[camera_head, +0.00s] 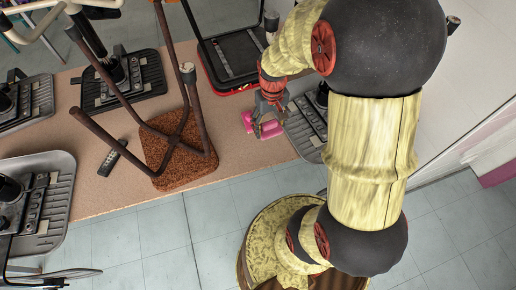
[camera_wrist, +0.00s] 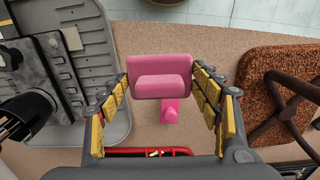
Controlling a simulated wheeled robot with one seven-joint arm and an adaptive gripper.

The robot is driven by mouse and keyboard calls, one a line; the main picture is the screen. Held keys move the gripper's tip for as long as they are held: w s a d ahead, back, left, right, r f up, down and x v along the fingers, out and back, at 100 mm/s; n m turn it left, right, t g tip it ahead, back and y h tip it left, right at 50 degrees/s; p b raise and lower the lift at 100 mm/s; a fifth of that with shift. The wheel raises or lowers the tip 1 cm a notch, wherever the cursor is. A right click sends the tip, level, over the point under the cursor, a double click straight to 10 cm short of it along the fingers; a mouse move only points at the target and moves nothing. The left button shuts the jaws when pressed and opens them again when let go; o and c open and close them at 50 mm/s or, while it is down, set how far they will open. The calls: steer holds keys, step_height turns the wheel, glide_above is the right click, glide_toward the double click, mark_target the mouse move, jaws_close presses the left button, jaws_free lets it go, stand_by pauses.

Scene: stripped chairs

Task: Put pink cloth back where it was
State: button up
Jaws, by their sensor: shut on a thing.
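The pink cloth (camera_head: 270,130) shows in the head view just below my gripper (camera_head: 268,100), over the tan tabletop near its front edge. In the wrist view the pink cloth (camera_wrist: 160,88) looks like a thick, blocky pink piece with a raised middle. It lies between the two yellow-padded fingers of my gripper (camera_wrist: 161,78), which are shut on it. A smaller pink part (camera_wrist: 169,111) shows below it; I cannot tell whether it belongs to the same thing. Whether the cloth touches the tabletop is unclear.
The tan tabletop (camera_head: 230,140) carries an upturned stool with a brown seat (camera_head: 170,158) and a dark remote (camera_head: 112,157). Upturned grey chair seats lie left (camera_head: 45,190) and close right of my gripper (camera_head: 303,125). A red-edged black seat (camera_head: 235,60) lies behind. Bare tabletop shows between stool and gripper.

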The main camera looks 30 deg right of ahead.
steer(key=s+d+f+m, duration=0.1)
steer(key=s+f, duration=0.1)
steer(key=s, duration=0.9)
steer(key=b, duration=0.5)
glide_above(261, 150)
steer(key=f, duration=0.8)
steer(key=shift+s+d+f, duration=0.1)
steer(key=shift+s+f, duration=0.2)
steer(key=shift+w+f+b, duration=0.2)
steer(key=shift+f+b, duration=0.2)
steer(key=shift+f, duration=0.6)
steer(key=shift+w+f+b, duration=0.15)
steer(key=shift+f+b, duration=0.25)
steer(key=shift+f, duration=0.55)
steer(key=shift+f, duration=0.2)
steer(key=o, duration=1.2)
steer(key=shift+r, duration=0.1)
